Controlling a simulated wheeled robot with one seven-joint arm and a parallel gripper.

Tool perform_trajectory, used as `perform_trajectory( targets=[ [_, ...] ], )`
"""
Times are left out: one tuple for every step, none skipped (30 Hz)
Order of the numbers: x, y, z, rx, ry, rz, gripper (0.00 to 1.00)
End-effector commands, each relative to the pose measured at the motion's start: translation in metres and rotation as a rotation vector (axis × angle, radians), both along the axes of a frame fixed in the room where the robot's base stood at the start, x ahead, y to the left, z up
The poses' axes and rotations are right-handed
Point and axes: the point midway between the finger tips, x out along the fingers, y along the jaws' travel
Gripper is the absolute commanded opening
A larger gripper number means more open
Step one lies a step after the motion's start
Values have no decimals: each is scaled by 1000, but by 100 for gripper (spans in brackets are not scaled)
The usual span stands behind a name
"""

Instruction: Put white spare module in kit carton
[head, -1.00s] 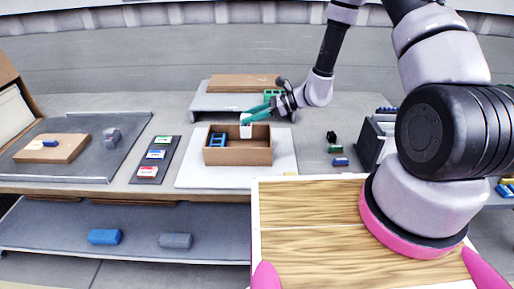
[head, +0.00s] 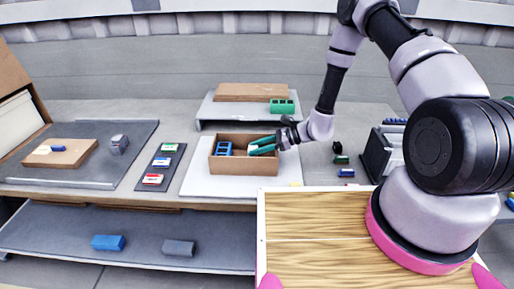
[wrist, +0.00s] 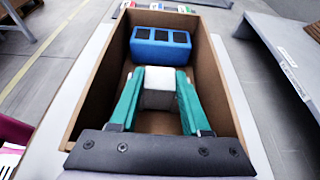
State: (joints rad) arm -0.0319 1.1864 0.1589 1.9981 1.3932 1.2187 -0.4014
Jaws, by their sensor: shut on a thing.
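The kit carton is an open brown box (head: 247,168) on a white mat; its wall also shows in the wrist view (wrist: 222,82). The white spare module (wrist: 159,88) is between my gripper's green fingers inside the carton, low near its floor. My gripper (head: 262,146) reaches into the carton from the right and is shut on the module; its fingers also show in the wrist view (wrist: 158,96).
A blue block with openings (wrist: 160,46) sits in the carton beyond the module, apart from it. A grey riser (head: 208,110) behind holds a brown board (head: 252,91) and a green block (head: 282,106). A dark strip with coloured modules (head: 160,167) lies left.

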Motion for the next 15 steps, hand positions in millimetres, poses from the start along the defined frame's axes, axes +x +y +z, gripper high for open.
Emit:
perform_trajectory(
  targets=[
    [0, 0, -2, 0, 1, 0, 0],
    [0, 0, -3, 0, 1, 0, 0],
    [0, 0, -2, 0, 0, 0, 62],
    [0, 0, -2, 0, 0, 0, 74],
    [0, 0, -2, 0, 0, 0, 77],
    [0, 0, -2, 0, 0, 0, 77],
    [0, 0, -2, 0, 0, 0, 77],
    [0, 0, -2, 0, 0, 0, 77],
    [0, 0, -2, 0, 0, 0, 77],
    [0, 0, -2, 0, 0, 0, 77],
    [0, 0, -2, 0, 0, 0, 77],
    [0, 0, -2, 0, 0, 0, 77],
    [0, 0, -2, 0, 0, 0, 77],
    [0, 0, -1, 0, 0, 0, 77],
    [0, 0, 1, 0, -1, 0, 77]
  ],
)
